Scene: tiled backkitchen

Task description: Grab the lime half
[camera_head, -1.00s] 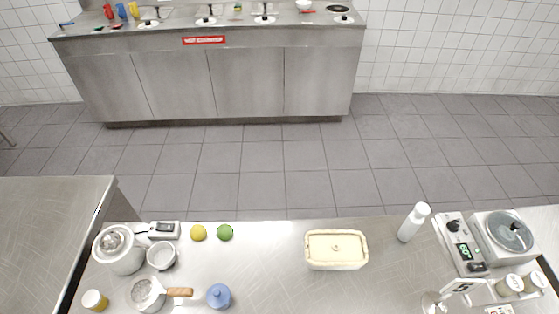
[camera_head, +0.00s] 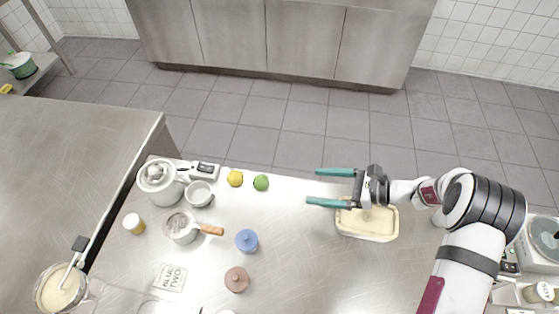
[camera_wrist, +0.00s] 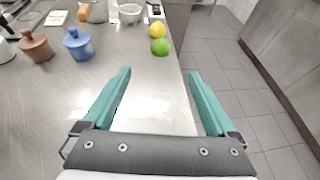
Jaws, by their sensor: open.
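The green lime (camera_head: 261,183) sits near the far edge of the steel counter, just right of a yellow lemon (camera_head: 235,178). It looks round, and I cannot tell a cut face. In the wrist view the lime (camera_wrist: 160,46) lies ahead, beyond the fingertips and between their lines. My gripper (camera_head: 316,187) is open and empty, with its teal fingers pointing left toward the lime. It hangs to the right of the lime with a clear gap, and its fingers (camera_wrist: 158,73) are spread wide in the wrist view.
A cream tub (camera_head: 368,232) stands beneath my wrist. The counter between gripper and lime is clear.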

